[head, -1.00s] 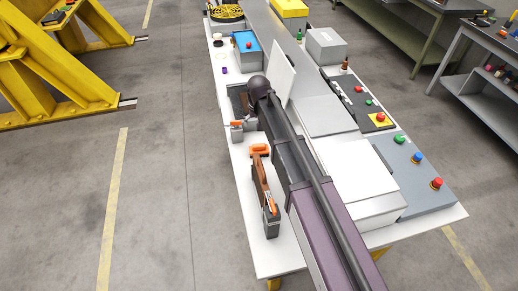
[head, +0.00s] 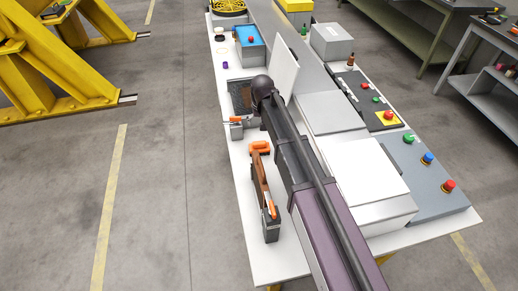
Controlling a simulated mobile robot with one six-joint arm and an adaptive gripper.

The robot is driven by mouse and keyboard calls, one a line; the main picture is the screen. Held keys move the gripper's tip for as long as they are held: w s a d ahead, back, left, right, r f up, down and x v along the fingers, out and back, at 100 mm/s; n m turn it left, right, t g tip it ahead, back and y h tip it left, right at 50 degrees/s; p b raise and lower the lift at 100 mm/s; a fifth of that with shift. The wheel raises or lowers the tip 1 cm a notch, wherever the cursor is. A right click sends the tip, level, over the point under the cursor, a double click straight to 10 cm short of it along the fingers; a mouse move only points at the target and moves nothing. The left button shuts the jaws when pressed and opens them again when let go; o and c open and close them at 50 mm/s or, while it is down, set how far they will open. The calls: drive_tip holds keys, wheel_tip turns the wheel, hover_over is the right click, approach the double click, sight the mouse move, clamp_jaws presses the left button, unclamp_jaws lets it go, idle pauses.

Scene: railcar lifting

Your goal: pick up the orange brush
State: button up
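An orange block-like piece (head: 259,147), which may be the orange brush, is at the left side of the white table. A long brown piece with orange at its lower end (head: 267,190) runs down from it over a dark grey box; I cannot tell if they are one thing. A smaller orange part shows on a grey fixture (head: 240,127) just above. My gripper is not clearly visible. A dark arm-like beam with a round dark end crosses the table just right of the orange things.
The white table (head: 262,258) also carries a blue box (head: 249,46), a grey box (head: 331,41) and a grey panel with colored buttons (head: 426,172). Yellow frames (head: 60,65) stand on the floor at left.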

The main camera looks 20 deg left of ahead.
sight(259, 143)
drive_tip(key=shift+f, duration=0.2)
drive_tip(key=f+b, duration=0.2)
drive_tip(key=b, duration=0.1)
drive_tip(key=f+b, duration=0.2)
drive_tip(key=f, duration=0.1)
drive_tip(key=w+f+b, duration=0.1)
drive_tip(key=f+b, duration=0.2)
drive_tip(key=shift+a+f+b, duration=0.1)
drive_tip(key=shift+a+b, duration=0.2)
drive_tip(key=shift+f, duration=0.1)
idle(0.4)
drive_tip(key=f+b, duration=0.5)
drive_tip(key=shift+w+a, duration=0.25)
drive_tip(key=shift+w, duration=0.15)
idle(0.5)
drive_tip(key=shift+r, duration=0.1)
drive_tip(key=c, duration=1)
